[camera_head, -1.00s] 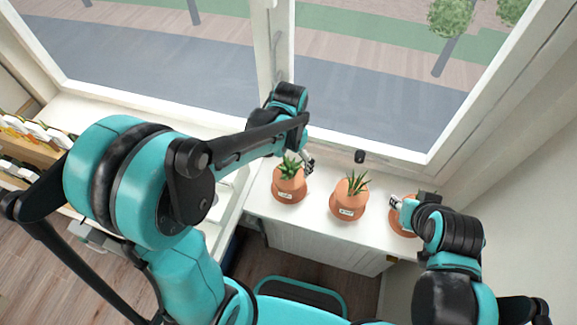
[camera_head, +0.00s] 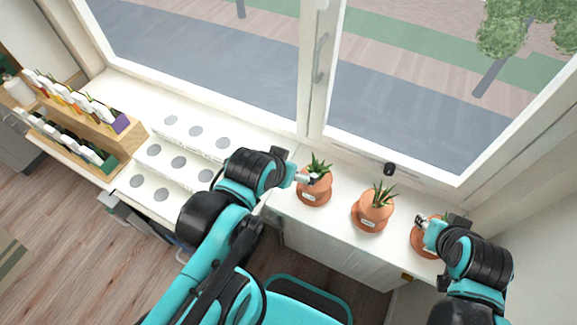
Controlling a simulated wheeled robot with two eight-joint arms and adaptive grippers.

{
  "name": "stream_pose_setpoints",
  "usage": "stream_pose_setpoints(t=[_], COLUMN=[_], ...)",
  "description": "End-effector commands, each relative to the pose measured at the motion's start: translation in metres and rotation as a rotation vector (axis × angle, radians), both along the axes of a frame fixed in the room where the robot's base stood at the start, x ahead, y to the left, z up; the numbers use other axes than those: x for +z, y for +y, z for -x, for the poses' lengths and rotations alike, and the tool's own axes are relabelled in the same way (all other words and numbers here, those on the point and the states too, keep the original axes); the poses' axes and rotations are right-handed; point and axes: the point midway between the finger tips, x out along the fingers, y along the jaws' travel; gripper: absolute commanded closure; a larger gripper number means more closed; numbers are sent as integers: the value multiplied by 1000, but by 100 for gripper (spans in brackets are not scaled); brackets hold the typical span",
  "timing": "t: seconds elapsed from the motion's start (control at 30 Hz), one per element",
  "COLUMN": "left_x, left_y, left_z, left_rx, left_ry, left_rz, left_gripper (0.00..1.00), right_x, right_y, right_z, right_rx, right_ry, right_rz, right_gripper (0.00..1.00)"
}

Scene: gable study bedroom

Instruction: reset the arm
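My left gripper (camera_head: 309,179) is at the near-left rim of the left potted plant (camera_head: 314,194), a terracotta pot on a saucer with green leaves. Its fingers are small and partly hidden, so I cannot tell whether they touch the pot or how far apart they are. My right gripper (camera_head: 428,232) is at the right pot (camera_head: 421,241) and covers much of it. Whether it grips the pot is unclear. The middle potted plant (camera_head: 376,206) stands upright between them, clear of both grippers.
The pots stand on a white windowsill counter (camera_head: 343,236) below a window with a handle (camera_head: 320,58). To the left are a stepped white stand (camera_head: 160,163) with several grey discs and a wooden rack (camera_head: 84,123) with colourful packets. A small black object (camera_head: 389,169) sits by the window frame.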

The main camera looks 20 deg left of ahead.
Motion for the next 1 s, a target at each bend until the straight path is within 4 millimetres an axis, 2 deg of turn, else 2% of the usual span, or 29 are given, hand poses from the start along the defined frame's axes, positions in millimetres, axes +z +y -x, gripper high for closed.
stream_pose_setpoints(t=[0.2, 0.3, 0.37, 0.6, 0.67, 1.0], left_x=[0, -7, -17, -75, -84, -86], left_y=[0, 0, 0, 0, 0, 0], left_z=[0, 0, 0, 0, 0, 0], left_rx=[-1, -1, -1, -2, -2, -2], left_ry=[1, 2, 2, 2, 3, 3], left_rz=[-1, -1, -1, -1, -1, -1], left_gripper=[0, 0, 0, 0, 0, 0], right_x=[0, -7, -17, -74, -83, -86], right_y=[0, 0, 0, 0, 0, 0], right_z=[0, 0, 0, 0, 0, 0], right_rx=[0, 0, 0, 0, 0, 0], right_ry=[0, 0, 0, 0, 0, 0], right_rz=[0, 0, 0, 0, 0, 0], right_gripper=[64, 64, 64, 64, 64, 64])
